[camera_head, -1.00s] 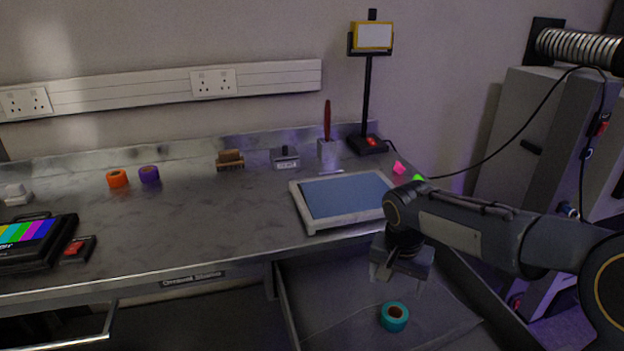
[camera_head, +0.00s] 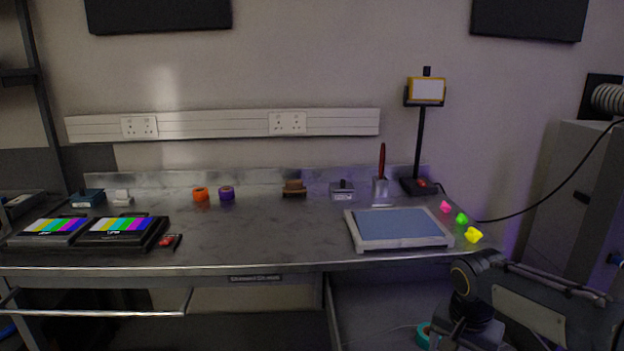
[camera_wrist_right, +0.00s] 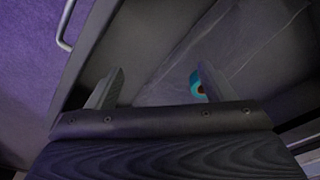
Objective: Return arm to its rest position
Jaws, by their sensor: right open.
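My right arm comes in from the lower right in the head view, with its wrist low in front of the bench, over the open drawer (camera_head: 385,300). My right gripper (camera_wrist_right: 157,88) shows in the right wrist view with its two fingers spread apart and nothing between them. A teal tape roll (camera_wrist_right: 197,85) lies in the drawer beyond the right finger, which partly hides it. The roll (camera_head: 423,335) also shows in the head view, partly hidden by my right wrist. My left gripper is not in view.
The bench top (camera_head: 270,235) holds a blue-topped tray (camera_head: 398,226), orange (camera_head: 200,194) and purple (camera_head: 226,193) tape rolls, colour-bar monitors (camera_head: 120,230) and a lamp stand (camera_head: 420,140). Small bright pieces (camera_head: 462,218) lie at its right end. A grey cabinet (camera_head: 575,190) stands at right.

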